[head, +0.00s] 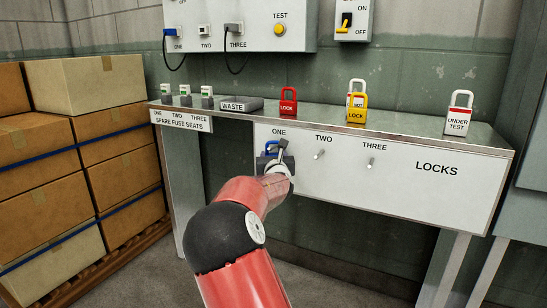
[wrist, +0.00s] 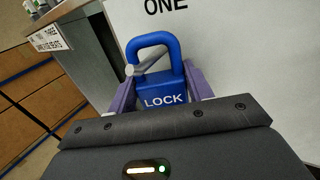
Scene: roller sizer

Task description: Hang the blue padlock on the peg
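The blue padlock (wrist: 162,92) is upright between the two purple fingers of my gripper (wrist: 160,92), which press close on its sides. The grey metal peg (wrist: 150,60) under the label ONE shows inside the shackle's loop and appears to pass through it. Whether the shackle rests on the peg I cannot tell. In the head view my gripper (head: 274,160) is at the front panel below ONE, and only a little of the blue padlock (head: 271,146) shows; the arm's end hides much of it.
Pegs TWO (head: 319,155) and THREE (head: 370,162) on the white LOCKS panel (head: 436,190) are bare. On the shelf above stand a red padlock (head: 288,101), a yellow padlock (head: 356,110), a red-and-white UNDER TEST padlock (head: 458,115) and a waste tray (head: 240,104). Stacked boxes (head: 95,85) are at left.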

